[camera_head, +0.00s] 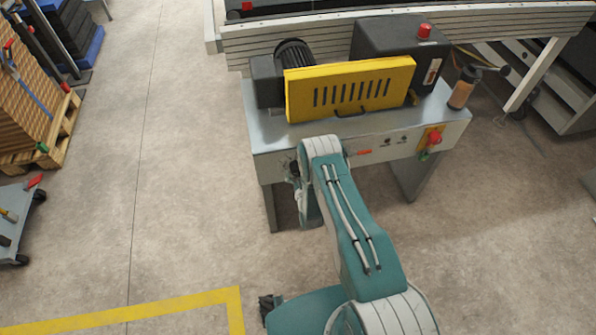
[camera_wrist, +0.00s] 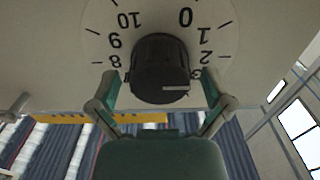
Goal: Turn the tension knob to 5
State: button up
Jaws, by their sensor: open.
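The tension knob (camera_wrist: 160,66) is a black round knob on a pale dial plate (camera_wrist: 205,14), seen upside down in the wrist view. The numbers 8, 9, 10, 0, 1 and 2 show; a 3 is partly covered, and the rest of the scale is hidden. A light mark lies on the knob's lower right face. My gripper (camera_wrist: 160,76) is open, with one finger on each side of the knob. I cannot tell whether either finger touches it. In the head view, my arm hides the knob and most of the gripper.
The roller coater (camera_head: 283,139) has a yellow guard (camera_head: 350,86) on top. Its front panel carries a red handle (camera_head: 364,152), small black controls and a red emergency button (camera_head: 434,138) on the right. Open floor lies left.

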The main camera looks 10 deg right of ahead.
jog(key=shift+c, duration=0.3)
jog(key=c, duration=1)
jog(key=m, duration=0.4)
jog(key=shift+m, duration=0.3)
jog(key=m, duration=0.4)
jog(key=shift+m, duration=0.3)
jog(key=m, duration=0.4)
jog(key=shift+m, duration=0.3)
jog(key=shift+d+f+m, duration=0.1)
jog(key=shift+d+m, duration=0.05)
jog(key=shift+m, duration=1.85)
